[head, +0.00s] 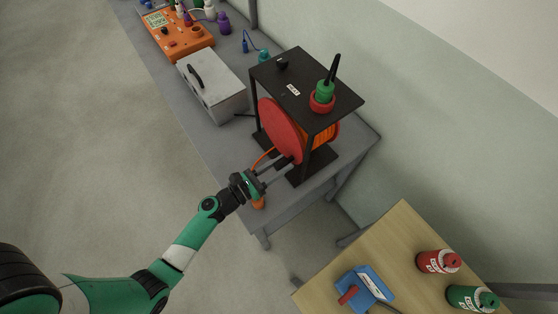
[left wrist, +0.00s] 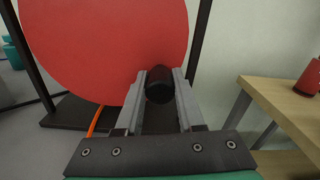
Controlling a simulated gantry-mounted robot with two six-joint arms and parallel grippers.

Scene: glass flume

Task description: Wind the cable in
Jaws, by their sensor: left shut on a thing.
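The cable reel has a red disc flange (head: 279,130) facing my left arm, with orange cable (head: 327,134) wound behind it, inside a black frame. In the left wrist view the red disc (left wrist: 100,50) fills the upper left. My left gripper (head: 284,163) is at the lower front of the disc, shut on a black handle (left wrist: 159,86) that sits between its two fingers. A loose length of orange cable (left wrist: 95,121) hangs below the disc. An orange piece (head: 258,203) shows just under the gripper, partly hidden by it. My right gripper is not in view.
The frame's black top (head: 290,88) carries a green and red item (head: 323,95). A grey box (head: 213,85) and an orange instrument (head: 178,33) stand farther along the grey bench. A wooden table (head: 400,250) at lower right holds a blue item and two canisters.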

